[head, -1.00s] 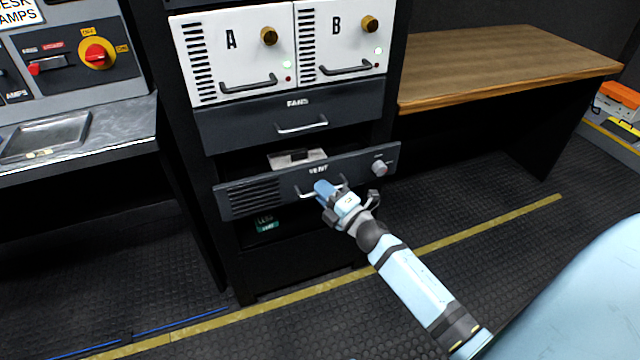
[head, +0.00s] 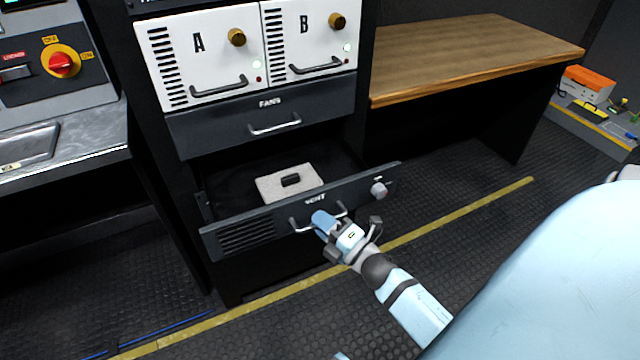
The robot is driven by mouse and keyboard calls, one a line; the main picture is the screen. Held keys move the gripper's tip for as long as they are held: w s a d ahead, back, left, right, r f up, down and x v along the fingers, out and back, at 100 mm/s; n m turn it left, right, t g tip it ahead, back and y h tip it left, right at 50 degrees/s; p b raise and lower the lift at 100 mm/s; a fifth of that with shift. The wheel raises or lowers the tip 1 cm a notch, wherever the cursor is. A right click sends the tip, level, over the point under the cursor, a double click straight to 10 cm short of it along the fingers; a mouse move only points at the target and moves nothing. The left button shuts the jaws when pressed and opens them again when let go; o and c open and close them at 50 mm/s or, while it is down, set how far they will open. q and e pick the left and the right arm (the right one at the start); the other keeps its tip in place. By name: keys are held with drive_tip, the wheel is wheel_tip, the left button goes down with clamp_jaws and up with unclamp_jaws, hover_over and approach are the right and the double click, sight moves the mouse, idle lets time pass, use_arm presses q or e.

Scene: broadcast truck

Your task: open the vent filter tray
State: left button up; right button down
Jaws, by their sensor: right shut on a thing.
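The vent filter tray (head: 245,236) is a dark drawer low in the rack, with a slotted vent, a "VENT" label and a round knob (head: 378,189) on its front. It stands pulled out from the rack. A pale filter block (head: 272,187) with a black grip lies inside it. The tray's metal bar handle (head: 298,228) is in the middle of the front. My right gripper (head: 322,222) is at this handle and shut on it, its fingers partly hiding the bar. My left gripper is not in view.
Above is a closed "FANS" drawer (head: 220,131), with white units A (head: 199,70) and B (head: 306,50) over it. A wooden-topped desk (head: 460,55) stands to the right. A metal counter (head: 85,140) is at the left. The floor in front is clear.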

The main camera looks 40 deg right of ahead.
drive_tip(key=c, duration=1.2)
unclamp_jaws()
drive_tip(key=shift+o, duration=0.2)
drive_tip(key=v, duration=1.3)
drive_tip(key=shift+s, duration=0.4)
drive_tip(key=shift+d, duration=0.1)
